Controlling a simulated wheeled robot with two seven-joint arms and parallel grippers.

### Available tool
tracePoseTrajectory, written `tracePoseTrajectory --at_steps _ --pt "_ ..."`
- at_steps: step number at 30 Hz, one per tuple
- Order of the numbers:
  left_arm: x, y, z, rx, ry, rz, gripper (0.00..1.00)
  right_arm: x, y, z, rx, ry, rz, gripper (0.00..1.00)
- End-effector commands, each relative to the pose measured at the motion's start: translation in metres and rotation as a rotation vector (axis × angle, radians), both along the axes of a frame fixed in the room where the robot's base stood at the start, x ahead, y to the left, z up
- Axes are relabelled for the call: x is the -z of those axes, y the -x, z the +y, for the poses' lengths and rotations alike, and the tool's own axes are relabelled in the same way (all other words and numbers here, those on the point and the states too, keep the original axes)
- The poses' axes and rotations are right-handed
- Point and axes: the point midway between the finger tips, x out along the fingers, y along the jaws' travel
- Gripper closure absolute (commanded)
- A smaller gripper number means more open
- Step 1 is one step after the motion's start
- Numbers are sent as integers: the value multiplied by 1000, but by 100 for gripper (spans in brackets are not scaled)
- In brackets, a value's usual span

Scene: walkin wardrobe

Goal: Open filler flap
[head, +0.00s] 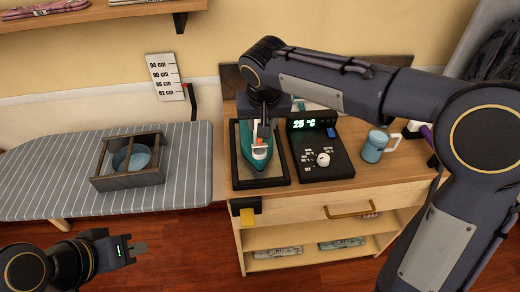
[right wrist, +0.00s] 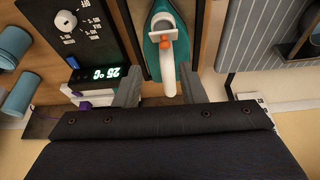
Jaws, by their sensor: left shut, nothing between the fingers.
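A teal and white iron (head: 257,160) rests in a dark-framed tray (head: 239,184) on the wooden cabinet top. A small orange part (head: 259,148), seemingly the filler flap, sits on its white upper body. It also shows in the right wrist view (right wrist: 165,43). My right gripper (head: 265,128) points down over the iron and hides part of it. In the right wrist view its two fingers (right wrist: 160,75) are apart, with the iron beyond and between them and nothing gripped. My left gripper (head: 136,248) is shut and empty at lower left, away from the iron.
A black control panel (head: 338,165) reading 25 °C, with a white knob, stands right of the iron. A blue mug (head: 374,147) is further right. A striped ironing board (head: 52,180) bears a wooden box (head: 127,180) with a blue bowl.

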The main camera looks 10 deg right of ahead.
Motion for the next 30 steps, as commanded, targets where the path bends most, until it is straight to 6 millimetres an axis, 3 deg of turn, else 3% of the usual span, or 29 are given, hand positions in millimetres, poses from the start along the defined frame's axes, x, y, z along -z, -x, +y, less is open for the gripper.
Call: tracePoseTrajectory --at_steps 5,18,30 --pt "3 0 0 0 0 0 100 6 3 0 -37 -11 -41 63" --pt "-3 0 0 0 0 0 100 63 -22 1 -35 -11 -38 63" --pt "-3 0 0 0 0 0 100 71 -25 1 -34 -11 -39 66"
